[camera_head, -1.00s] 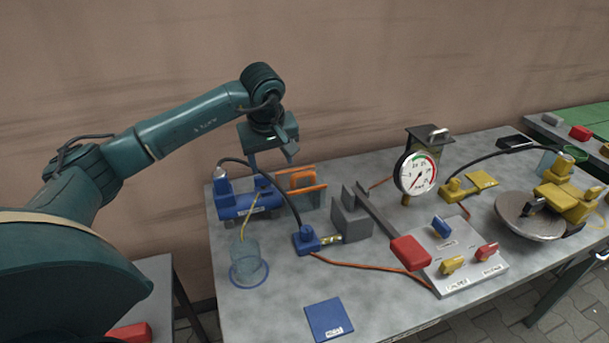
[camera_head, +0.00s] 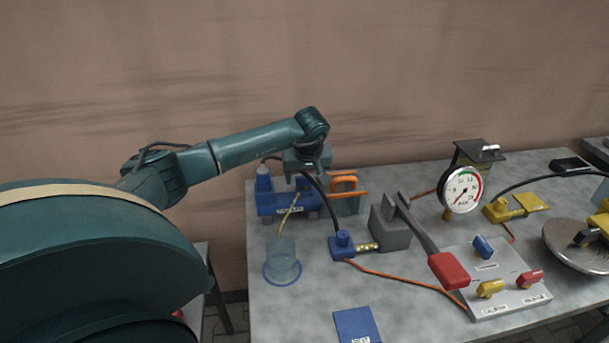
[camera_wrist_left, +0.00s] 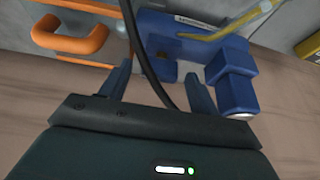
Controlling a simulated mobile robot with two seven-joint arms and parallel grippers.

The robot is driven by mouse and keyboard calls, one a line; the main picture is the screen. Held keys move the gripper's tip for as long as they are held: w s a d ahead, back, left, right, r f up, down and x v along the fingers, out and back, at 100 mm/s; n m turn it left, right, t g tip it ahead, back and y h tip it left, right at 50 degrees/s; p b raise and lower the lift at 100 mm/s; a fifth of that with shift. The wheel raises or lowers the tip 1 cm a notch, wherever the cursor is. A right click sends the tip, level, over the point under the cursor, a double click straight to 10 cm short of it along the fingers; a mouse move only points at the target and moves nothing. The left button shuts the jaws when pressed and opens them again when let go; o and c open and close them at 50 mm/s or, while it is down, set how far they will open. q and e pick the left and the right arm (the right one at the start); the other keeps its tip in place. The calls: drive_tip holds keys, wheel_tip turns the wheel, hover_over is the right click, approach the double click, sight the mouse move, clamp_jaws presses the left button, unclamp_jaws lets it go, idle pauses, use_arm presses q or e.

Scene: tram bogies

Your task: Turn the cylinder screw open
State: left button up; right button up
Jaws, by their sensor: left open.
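A blue cylinder unit (camera_head: 270,205) stands at the table's back left, with an upright blue post on its left end. A yellow hose (camera_head: 290,208) runs from it down to a clear cup (camera_head: 283,262). I cannot tell for sure which part is the screw. My left gripper (camera_head: 306,180) is above the unit's right part, fingers down. In the left wrist view, the gripper (camera_wrist_left: 158,78) is open, with a black hose (camera_wrist_left: 146,62) crossing between its fingers. The unit (camera_wrist_left: 185,45) lies beyond the fingertips, and a blue stepped block (camera_wrist_left: 232,78) is beside the right finger. My right gripper is out of view.
An orange handle (camera_head: 344,180) stands close right of the gripper. A grey block (camera_head: 391,228) with a red-ended lever (camera_head: 449,269), a gauge (camera_head: 461,190) and a panel with blue, yellow and red knobs (camera_head: 500,300) fill the right. Bare table lies around the blue plate (camera_head: 357,323).

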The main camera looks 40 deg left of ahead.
use_arm(q)
drive_tip(key=shift+f, duration=0.25)
drive_tip(key=c, duration=1)
